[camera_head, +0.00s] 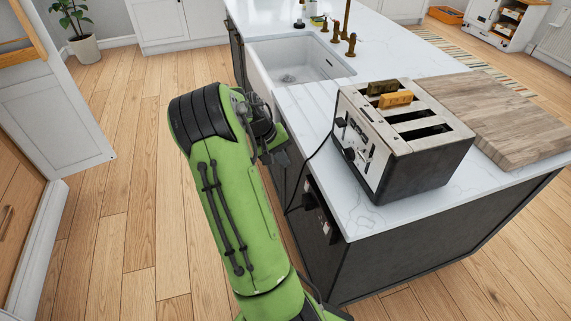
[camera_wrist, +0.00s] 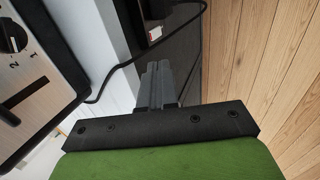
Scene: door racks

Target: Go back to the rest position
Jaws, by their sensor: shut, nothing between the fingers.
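My green arm reaches forward over the floor, to the left of the island counter. My gripper (camera_head: 276,150) is at its end, beside the counter's left edge and below the sink's near corner. In the wrist view the fingers (camera_wrist: 157,78) are together with nothing between them. The arm hides part of the gripper in the head view. The toaster (camera_head: 400,145) stands on the counter to the right, apart from the gripper; its front with a dial also shows in the wrist view (camera_wrist: 30,70).
Two bread slices stick up from the toaster's far slot, one (camera_head: 397,98) clearly visible. A black cord (camera_head: 318,155) hangs from it towards an outlet (camera_head: 318,207) on the island's side. A wooden board (camera_head: 500,118) lies right. A white sink (camera_head: 290,77) is behind. Wooden floor (camera_head: 110,220) is clear left.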

